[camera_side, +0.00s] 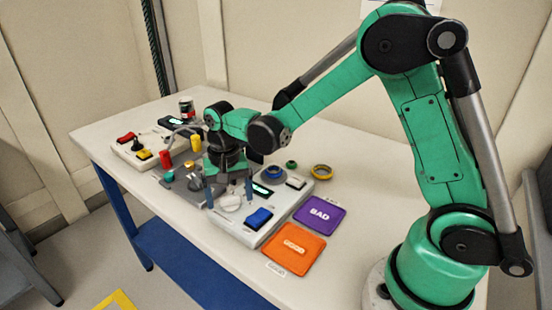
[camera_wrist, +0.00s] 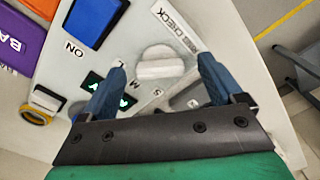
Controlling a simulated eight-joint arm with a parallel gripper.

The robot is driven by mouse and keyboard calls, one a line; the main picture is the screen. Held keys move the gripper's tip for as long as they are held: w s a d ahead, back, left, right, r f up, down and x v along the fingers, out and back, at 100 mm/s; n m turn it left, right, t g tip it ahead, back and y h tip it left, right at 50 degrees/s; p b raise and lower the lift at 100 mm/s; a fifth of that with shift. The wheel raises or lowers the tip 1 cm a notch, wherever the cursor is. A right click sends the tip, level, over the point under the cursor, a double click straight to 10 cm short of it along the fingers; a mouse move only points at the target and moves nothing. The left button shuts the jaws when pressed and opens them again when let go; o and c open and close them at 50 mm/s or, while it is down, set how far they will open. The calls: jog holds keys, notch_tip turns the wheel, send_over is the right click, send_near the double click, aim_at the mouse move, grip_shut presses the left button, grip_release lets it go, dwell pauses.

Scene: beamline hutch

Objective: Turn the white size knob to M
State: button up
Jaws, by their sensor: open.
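The white size knob (camera_wrist: 160,63) is a round knob with a raised grip bar, on a light grey control panel (camera_wrist: 105,45). In the side view the knob (camera_side: 230,201) sits at the panel's near left part, below my gripper. My gripper (camera_wrist: 162,72) is open, with one blue finger on each side of the knob in the wrist view; I cannot tell whether they touch it. In the side view my gripper (camera_side: 229,190) points down over the panel. Small letters are printed near the knob, partly hard to read, so its setting is unclear.
A blue rocker switch (camera_side: 258,218) marked ON lies beside the knob. Green-lit displays (camera_wrist: 122,103) are near one finger. A purple BAD mat (camera_side: 320,213) and an orange mat (camera_side: 293,248) lie to the right. A second panel (camera_side: 150,150) with coloured controls stands behind left.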

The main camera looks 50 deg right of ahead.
jog(key=c, duration=1.3)
jog(key=shift+n, duration=0.3)
jog(key=n, duration=0.3)
jog(key=shift+n, duration=2.1)
jog(key=o, duration=1.3)
